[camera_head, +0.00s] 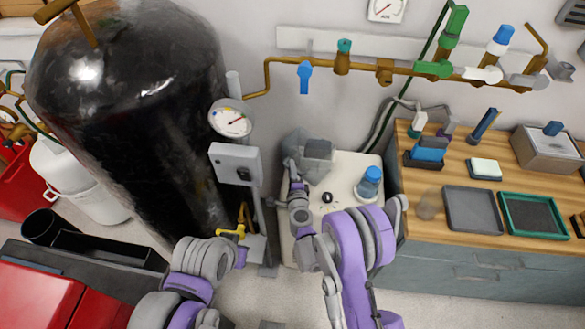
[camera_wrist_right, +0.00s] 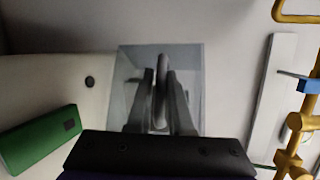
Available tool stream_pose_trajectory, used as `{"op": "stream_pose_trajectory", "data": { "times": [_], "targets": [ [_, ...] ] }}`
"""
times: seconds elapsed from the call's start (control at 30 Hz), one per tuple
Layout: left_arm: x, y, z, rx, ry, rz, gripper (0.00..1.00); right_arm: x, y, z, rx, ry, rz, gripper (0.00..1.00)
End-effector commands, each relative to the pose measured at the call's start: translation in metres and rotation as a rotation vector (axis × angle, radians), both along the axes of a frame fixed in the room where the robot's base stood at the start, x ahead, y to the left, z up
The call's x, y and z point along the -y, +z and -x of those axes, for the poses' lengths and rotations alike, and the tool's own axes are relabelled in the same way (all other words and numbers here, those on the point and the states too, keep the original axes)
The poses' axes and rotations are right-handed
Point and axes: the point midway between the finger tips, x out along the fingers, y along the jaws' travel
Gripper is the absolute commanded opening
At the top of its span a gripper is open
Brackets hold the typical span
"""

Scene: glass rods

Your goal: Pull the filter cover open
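The filter cover (camera_head: 300,145) is a see-through grey box on the wall side of the white counter, behind my right gripper. In the right wrist view the clear cover (camera_wrist_right: 190,65) is straight ahead, with a grey upright handle (camera_wrist_right: 161,88) in front. My right gripper (camera_wrist_right: 161,78) has one finger on each side of this handle, closed in close against it. In the head view my right gripper (camera_head: 292,168) reaches the cover's left front side. My left gripper (camera_head: 255,246) is low by the black tank, near a yellow valve handle (camera_head: 232,232); its fingers are not clear.
A blue-capped bottle (camera_head: 369,184) stands on the white counter (camera_head: 345,172) right of my right gripper. A grey box with a post (camera_head: 237,162) and the black tank (camera_head: 130,100) stand left. The wooden bench (camera_head: 430,190) holds trays. Brass pipes run above.

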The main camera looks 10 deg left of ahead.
Motion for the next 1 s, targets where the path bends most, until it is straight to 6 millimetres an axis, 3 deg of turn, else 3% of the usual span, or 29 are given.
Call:
{"op": "stream_pose_trajectory", "data": {
  "times": [0.37, 0.8, 1.0],
  "targets": [
    [0.0, -0.002, 0.0, -0.001, 0.0, 0.0, 0.0, 0.001, 0.001, 0.005, 0.0, 0.001, 0.001, 0.27],
    [0.0, -0.021, 0.004, -0.008, 0.0, 0.0, 0.0, 0.026, 0.012, 0.08, 0.001, 0.002, 0.001, 0.27],
    [0.0, -0.029, 0.005, -0.011, 0.0, 0.0, 0.0, 0.032, 0.015, 0.1, 0.0, 0.001, 0.0, 0.27]
  ]
}}
